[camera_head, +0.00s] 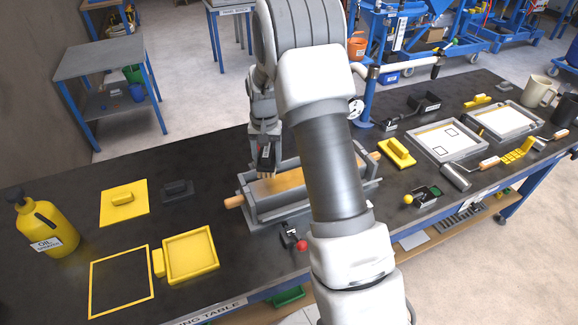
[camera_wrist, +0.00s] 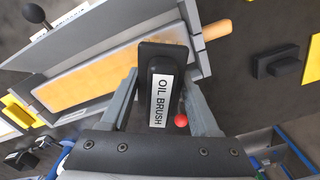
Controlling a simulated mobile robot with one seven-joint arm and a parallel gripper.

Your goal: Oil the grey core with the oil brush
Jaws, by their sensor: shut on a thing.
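My gripper (camera_head: 264,166) is shut on the oil brush (camera_wrist: 161,88), a black block labelled OIL BRUSH, seen between the two fingers in the wrist view. Below it is a long grey trough-like holder (camera_head: 262,212). In it lies a long piece with an amber-yellow top (camera_head: 287,183), likely the core, with grey edges and a wooden handle (camera_head: 234,202) sticking out at the end. The amber top also shows in the wrist view (camera_wrist: 105,75). The brush is over or against the handle end of the piece; its underside is hidden, so contact cannot be told. My arm hides part of the holder.
A yellow oil bottle (camera_head: 45,228) stands at the far left. A yellow plate (camera_head: 113,211), a dark block (camera_head: 177,190) and a yellow tray (camera_head: 190,254) lie left of the holder. A red knob (camera_head: 302,245) sits in front. Grey trays (camera_head: 447,139) are at right.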

